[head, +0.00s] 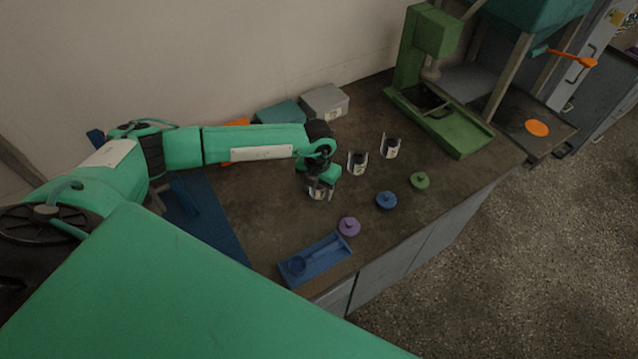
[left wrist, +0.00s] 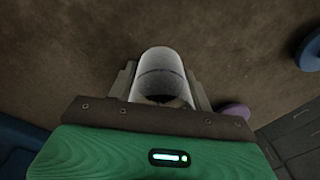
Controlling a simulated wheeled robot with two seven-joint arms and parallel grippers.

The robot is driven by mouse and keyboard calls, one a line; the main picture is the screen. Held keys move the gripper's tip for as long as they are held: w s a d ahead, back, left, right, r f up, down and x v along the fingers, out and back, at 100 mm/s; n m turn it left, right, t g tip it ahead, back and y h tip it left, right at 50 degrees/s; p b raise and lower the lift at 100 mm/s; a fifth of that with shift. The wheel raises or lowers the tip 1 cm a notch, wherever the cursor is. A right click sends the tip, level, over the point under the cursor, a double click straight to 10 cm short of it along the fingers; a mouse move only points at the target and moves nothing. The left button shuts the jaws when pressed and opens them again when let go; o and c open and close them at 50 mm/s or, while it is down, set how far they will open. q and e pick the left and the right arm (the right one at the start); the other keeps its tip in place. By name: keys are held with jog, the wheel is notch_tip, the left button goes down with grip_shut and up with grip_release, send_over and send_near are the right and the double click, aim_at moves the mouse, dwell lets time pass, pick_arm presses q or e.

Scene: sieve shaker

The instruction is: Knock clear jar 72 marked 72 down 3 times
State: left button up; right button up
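A clear jar (head: 320,192) with dark contents is under my left gripper (head: 319,179), at the middle of the worktop. In the left wrist view the jar (left wrist: 161,62) stands between the two fingers of the left gripper (left wrist: 161,86), which press against its sides. Its label is too small to read. I cannot tell whether its base touches the worktop. Two similar labelled clear jars stand to the right, a nearer one (head: 357,163) and a farther one (head: 390,148). My right gripper is not in view.
Purple (head: 349,227), blue (head: 386,201) and green (head: 420,181) lids lie along the front of the worktop (head: 285,215). A blue tray (head: 316,260) is at the front edge. Grey (head: 325,101) and teal (head: 281,115) boxes stand behind. A green press (head: 437,110) stands at the right.

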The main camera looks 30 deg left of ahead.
pick_arm(q)
jog(key=o, duration=0.3)
jog(key=shift+f, duration=0.2)
jog(key=shift+w+r, duration=0.1)
jog(key=shift+w+r, duration=0.1)
jog(key=shift+r, duration=0.1)
notch_tip(320, 180, up, 14)
jog(key=b, duration=0.3)
jog(key=shift+f, duration=0.25)
